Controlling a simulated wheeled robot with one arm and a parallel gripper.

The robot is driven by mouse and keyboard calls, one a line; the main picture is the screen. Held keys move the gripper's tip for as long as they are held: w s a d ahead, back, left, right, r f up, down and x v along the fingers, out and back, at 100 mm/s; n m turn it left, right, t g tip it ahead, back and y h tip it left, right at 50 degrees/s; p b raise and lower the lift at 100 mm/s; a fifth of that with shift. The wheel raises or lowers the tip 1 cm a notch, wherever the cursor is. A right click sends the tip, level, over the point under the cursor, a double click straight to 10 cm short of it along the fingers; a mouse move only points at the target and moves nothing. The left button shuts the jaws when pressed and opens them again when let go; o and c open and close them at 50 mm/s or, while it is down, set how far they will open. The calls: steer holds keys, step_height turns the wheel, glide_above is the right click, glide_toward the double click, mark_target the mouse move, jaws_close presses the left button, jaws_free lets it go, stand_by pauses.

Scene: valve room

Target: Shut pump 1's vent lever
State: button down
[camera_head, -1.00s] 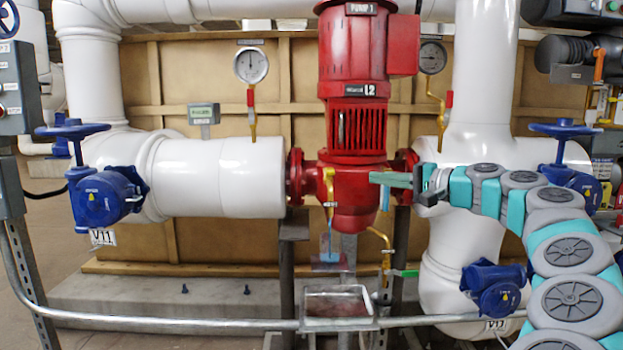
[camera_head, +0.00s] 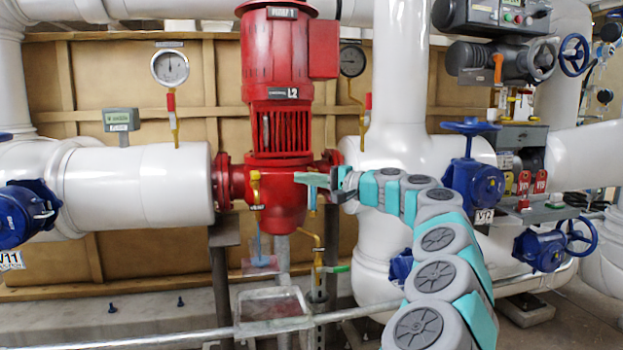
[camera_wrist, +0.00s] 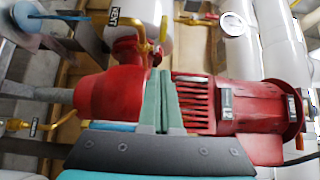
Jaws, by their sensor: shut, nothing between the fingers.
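Pump 1 (camera_head: 283,130) is red, with its motor above and its casing below. The yellow vent valve (camera_head: 255,188) stands on the casing's front left, its lever looking upright, with a small label under it. In the wrist view, the VENT tag (camera_wrist: 114,17) and yellow vent fittings (camera_wrist: 138,36) show beyond the fingertips at the top. A bluish streak (camera_head: 258,243) hangs below the vent. My gripper (camera_head: 312,180) is to the right of the vent valve, in front of the casing, apart from it. Its teal fingers (camera_wrist: 160,95) are together and empty.
A clear tray (camera_head: 271,304) sits below the pump at a grey rail (camera_head: 180,337). A yellow drain pipe with a green handle (camera_head: 336,269) is below my gripper. Gauges (camera_head: 170,68) and blue valves (camera_head: 473,180) flank the pump. Space before the casing's left side looks free.

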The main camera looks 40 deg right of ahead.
mark_target(255, 175)
steer(key=w+a, duration=0.4)
steer(key=w, duration=0.3)
steer(key=shift+a+p, duration=0.3)
steer(key=shift+p, duration=0.15)
steer(key=shift+w+a, duration=0.1)
